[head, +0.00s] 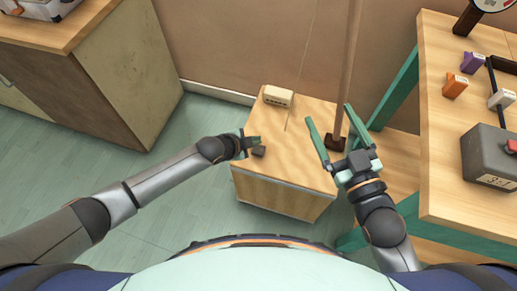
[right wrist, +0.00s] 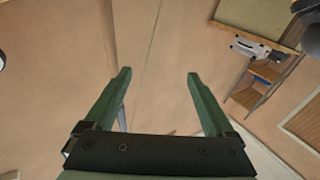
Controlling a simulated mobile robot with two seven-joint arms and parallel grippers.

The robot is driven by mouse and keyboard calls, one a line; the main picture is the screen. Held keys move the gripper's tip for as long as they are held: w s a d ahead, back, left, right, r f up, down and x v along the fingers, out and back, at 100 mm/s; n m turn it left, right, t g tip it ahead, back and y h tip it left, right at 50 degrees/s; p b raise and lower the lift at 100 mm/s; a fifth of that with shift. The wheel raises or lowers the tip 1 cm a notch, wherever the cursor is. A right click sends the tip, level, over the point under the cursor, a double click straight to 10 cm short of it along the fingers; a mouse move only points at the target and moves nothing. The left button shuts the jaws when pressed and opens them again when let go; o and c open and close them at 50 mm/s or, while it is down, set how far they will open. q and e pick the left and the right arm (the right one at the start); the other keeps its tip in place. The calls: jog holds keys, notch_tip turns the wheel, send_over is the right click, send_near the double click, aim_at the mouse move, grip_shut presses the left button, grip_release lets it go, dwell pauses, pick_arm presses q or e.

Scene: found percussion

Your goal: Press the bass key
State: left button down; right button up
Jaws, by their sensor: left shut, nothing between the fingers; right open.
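A light wooden box (head: 285,172) stands on the floor in the middle of the head view. I cannot tell for sure which part is the bass key. My left gripper (head: 255,141) is shut and empty, right over or beside the dark block; contact cannot be told. My right gripper (head: 329,113) is open and empty at the box's right side. Its spread fingers also show in the right wrist view (right wrist: 158,73), pointing toward a tan wall.
A wooden pole (head: 348,65) rises from a dark foot (head: 335,143) on the box, with a thin string (head: 303,65) left of it. A table (head: 455,150) at right carries small coloured blocks and a grey box (head: 487,155). A cabinet (head: 110,75) stands at left.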

aim_at(260, 146)
pick_arm(q)
notch_tip(260, 146, down, 2)
jog(key=shift+f+b, duration=0.25)
jog(key=shift+b, duration=0.7)
pick_arm(e)
notch_tip(260, 146, up, 12)
jog(key=s+n+t+y, duration=0.2)
jog(key=n+t+y, duration=0.1)
jog(key=t+y, duration=0.1)
jog(key=shift+s+a+f+n, duration=0.2)
jog(key=shift+s+a+n, duration=0.15)
jog(key=shift+a, duration=0.1)
pick_arm(q)
jog(key=shift+f, duration=0.1)
dwell(0.4)
jog(key=shift+f+b, duration=0.35)
jog(key=shift+f, duration=0.05)
pick_arm(e)
jog(key=shift+f, duration=0.3)
